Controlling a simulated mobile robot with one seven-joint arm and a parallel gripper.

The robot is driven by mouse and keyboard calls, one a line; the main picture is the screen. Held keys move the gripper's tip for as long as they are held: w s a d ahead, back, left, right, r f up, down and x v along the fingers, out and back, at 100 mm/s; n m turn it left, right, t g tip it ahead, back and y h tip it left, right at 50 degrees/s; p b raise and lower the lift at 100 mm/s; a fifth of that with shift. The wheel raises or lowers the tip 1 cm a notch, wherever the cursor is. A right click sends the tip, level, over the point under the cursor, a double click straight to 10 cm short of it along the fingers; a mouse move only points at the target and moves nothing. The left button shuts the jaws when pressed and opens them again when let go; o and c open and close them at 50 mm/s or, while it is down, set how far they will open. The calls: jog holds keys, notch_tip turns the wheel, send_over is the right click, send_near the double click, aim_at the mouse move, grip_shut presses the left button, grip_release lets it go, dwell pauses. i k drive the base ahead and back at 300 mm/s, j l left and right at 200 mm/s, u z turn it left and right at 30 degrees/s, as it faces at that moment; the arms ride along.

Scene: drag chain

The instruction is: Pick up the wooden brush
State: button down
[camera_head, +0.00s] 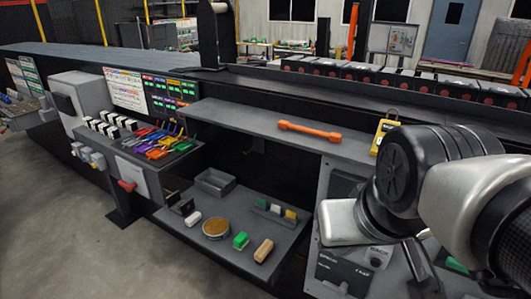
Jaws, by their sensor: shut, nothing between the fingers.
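The wooden brush (263,250) appears as a small tan block lying on the lower grey shelf, near its front edge. A green block-like item (241,240) lies just to its left. My gripper (418,262) is at the right, partly hidden by my arm, in front of the cabinet. It is shut and empty, well apart from the brush. The brush's bristles cannot be made out.
A round tan tin (216,229), a grey tray (214,182) and small blocks share the lower shelf. An orange bar (309,131) lies on the shelf above, with a yellow padlock (383,135) to its right. Coloured tools (158,142) fill a rack at left.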

aim_at(267, 248)
jog(key=u, duration=0.25)
jog(key=z, duration=3.05)
jog(key=u, duration=3.1)
jog(key=i+j+z, duration=0.15)
jog(key=j+z, duration=0.2)
jog(key=i+j+z, duration=0.15)
jog(key=z, duration=0.15)
jog(key=j+z, duration=0.35)
jog(key=i+j+z, duration=0.1)
jog(key=j+z, duration=0.25)
jog(key=j, duration=0.1)
